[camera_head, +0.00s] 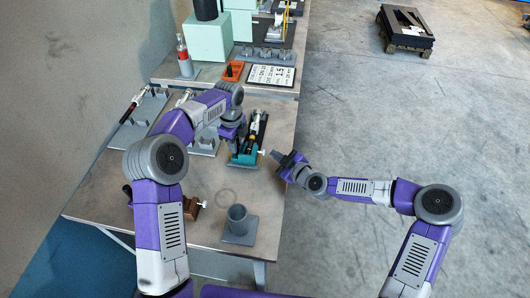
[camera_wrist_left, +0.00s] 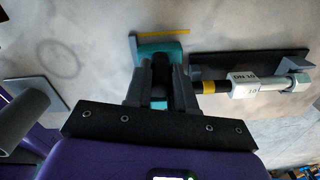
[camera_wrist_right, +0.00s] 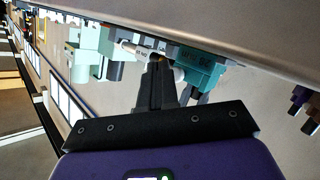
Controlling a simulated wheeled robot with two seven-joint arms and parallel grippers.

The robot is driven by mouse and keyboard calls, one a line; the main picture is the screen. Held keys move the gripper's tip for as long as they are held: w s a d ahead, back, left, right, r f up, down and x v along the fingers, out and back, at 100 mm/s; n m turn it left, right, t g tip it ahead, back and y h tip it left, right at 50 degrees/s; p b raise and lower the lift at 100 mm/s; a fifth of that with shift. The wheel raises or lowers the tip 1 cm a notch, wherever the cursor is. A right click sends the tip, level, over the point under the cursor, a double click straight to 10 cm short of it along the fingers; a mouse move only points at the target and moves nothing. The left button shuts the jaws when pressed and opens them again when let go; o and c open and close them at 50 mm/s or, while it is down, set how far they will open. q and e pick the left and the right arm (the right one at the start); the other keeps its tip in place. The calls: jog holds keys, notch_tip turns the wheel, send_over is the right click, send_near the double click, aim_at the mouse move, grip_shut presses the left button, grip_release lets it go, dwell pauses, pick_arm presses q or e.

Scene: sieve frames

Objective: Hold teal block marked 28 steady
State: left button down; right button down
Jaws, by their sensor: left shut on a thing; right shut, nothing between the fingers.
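The teal block (camera_head: 243,157) sits on the table near its right edge; its number is too small to read in the head view. My left gripper (camera_head: 237,139) reaches it from above and is shut on it. In the left wrist view the teal block (camera_wrist_left: 160,50) shows beyond and between the closed fingers (camera_wrist_left: 160,85), which hide part of it.
A pipe fitting marked DN 10 (camera_wrist_left: 245,86) lies on a dark holder beside the block. A grey cup (camera_head: 238,221) on a plate and a brown block (camera_head: 192,208) stand nearer. A sign (camera_head: 271,75) and an orange tray (camera_head: 233,71) are at the back.

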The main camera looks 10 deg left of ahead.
jog(key=d, duration=0.5)
jog(key=shift+s, duration=0.15)
dwell(0.9)
pick_arm(q)
jog(key=c, duration=0.9)
grip_release()
jog(key=shift+o, duration=0.2)
jog(key=shift+r, duration=0.1)
